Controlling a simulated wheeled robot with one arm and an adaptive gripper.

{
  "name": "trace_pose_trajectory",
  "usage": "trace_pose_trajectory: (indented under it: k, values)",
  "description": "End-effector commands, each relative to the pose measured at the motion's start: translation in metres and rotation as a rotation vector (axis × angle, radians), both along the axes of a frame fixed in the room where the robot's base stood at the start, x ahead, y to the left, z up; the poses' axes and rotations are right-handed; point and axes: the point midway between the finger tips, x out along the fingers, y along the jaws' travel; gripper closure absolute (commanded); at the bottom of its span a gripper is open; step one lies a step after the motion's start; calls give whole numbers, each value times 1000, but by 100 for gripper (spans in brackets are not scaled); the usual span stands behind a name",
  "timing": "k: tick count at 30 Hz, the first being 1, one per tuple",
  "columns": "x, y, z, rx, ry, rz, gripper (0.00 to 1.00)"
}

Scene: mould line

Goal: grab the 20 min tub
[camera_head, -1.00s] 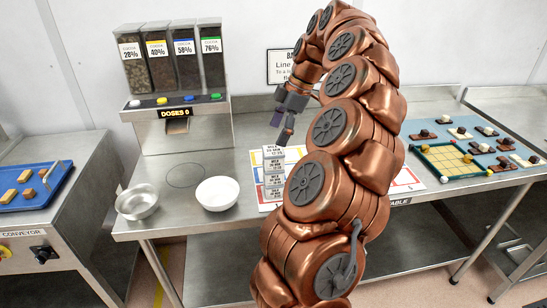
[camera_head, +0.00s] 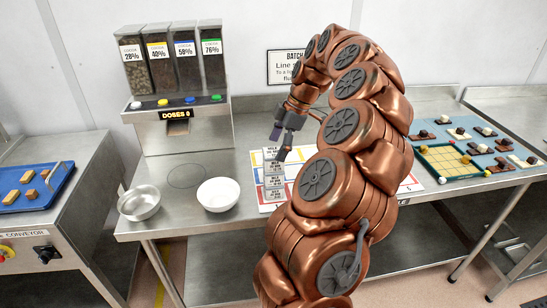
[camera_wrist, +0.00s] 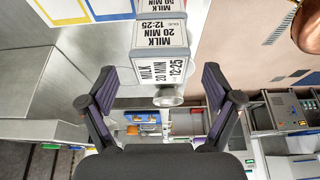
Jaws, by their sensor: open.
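A stack of small white tubs stands on a colour-bordered sheet on the steel table. The 20 min tub (camera_head: 271,153) appears to be at the top of the stack. In the wrist view the 20 min tub (camera_wrist: 160,38) shows "MILK 20 MIN 12:25", with a second matching label just below in the picture. Another label, partly cut off and seeming to read 50 min, is at the top edge. My gripper (camera_head: 279,146) is open and empty, close to the stack's top. In the wrist view my gripper (camera_wrist: 158,76) has its fingers spread left and right of the label.
A white bowl (camera_head: 218,194) and a metal bowl (camera_head: 139,203) stand left of the stack. A cocoa dispenser (camera_head: 178,90) is at the back left. A green-bordered tray (camera_head: 422,160) lies to the right. My arm hides part of the sheet.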

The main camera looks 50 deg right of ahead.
Motion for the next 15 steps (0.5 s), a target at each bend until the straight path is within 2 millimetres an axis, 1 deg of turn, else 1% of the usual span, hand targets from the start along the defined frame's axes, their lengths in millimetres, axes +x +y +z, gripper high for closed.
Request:
trace_pose_trajectory:
  k: [9,15]
  values:
    - [6,9,-28,3,3,3,10]
    - [7,10,-33,1,1,1,10]
